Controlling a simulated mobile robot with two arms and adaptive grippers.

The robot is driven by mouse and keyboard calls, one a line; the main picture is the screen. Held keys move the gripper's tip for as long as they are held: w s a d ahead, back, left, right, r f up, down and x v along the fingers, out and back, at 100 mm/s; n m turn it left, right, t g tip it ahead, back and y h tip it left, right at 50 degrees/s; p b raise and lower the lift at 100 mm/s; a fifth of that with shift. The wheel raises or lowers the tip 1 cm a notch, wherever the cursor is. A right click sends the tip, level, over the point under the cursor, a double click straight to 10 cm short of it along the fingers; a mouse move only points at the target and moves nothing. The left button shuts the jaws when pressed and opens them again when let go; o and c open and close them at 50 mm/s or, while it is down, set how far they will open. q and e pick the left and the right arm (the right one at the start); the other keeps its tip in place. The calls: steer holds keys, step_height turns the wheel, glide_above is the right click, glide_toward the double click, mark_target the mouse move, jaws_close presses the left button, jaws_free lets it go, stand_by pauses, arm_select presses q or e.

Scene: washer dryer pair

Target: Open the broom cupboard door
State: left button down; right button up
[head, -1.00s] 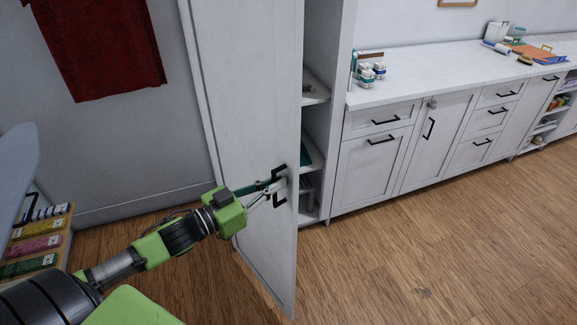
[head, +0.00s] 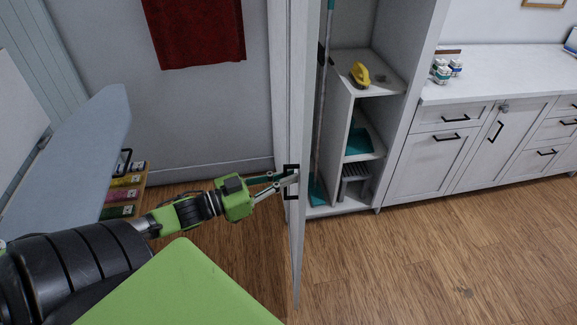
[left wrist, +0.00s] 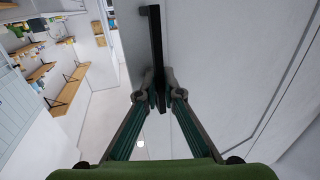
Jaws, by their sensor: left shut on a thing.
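The tall white broom cupboard door (head: 301,100) stands swung well open, seen nearly edge-on in the head view. Its black handle (head: 287,190) is on the outer face. My left gripper (head: 292,178) is shut on this handle; the left wrist view shows the fingers (left wrist: 155,88) on either side of the black bar (left wrist: 155,45). The cupboard (head: 400,130) shows its inside to the right of the door: a broom with a teal head, a yellow object (head: 360,74), a teal dustpan and a grey item on the shelves. My right gripper is not in view.
A blue-grey ironing board (head: 95,150) stands at the left, near a rack of coloured packets (head: 125,190). A white counter (head: 490,80) with cabinets runs right of the cupboard. The wooden floor (head: 430,260) in front is clear.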

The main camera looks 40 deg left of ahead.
arm_select(q)
steer(key=shift+s+f, duration=0.1)
steer(key=shift+f, duration=0.1)
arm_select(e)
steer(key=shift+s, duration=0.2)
arm_select(q)
steer(key=c, duration=2.2)
jaws_free()
steer(key=shift+r, duration=0.1)
steer(key=v, duration=1.2)
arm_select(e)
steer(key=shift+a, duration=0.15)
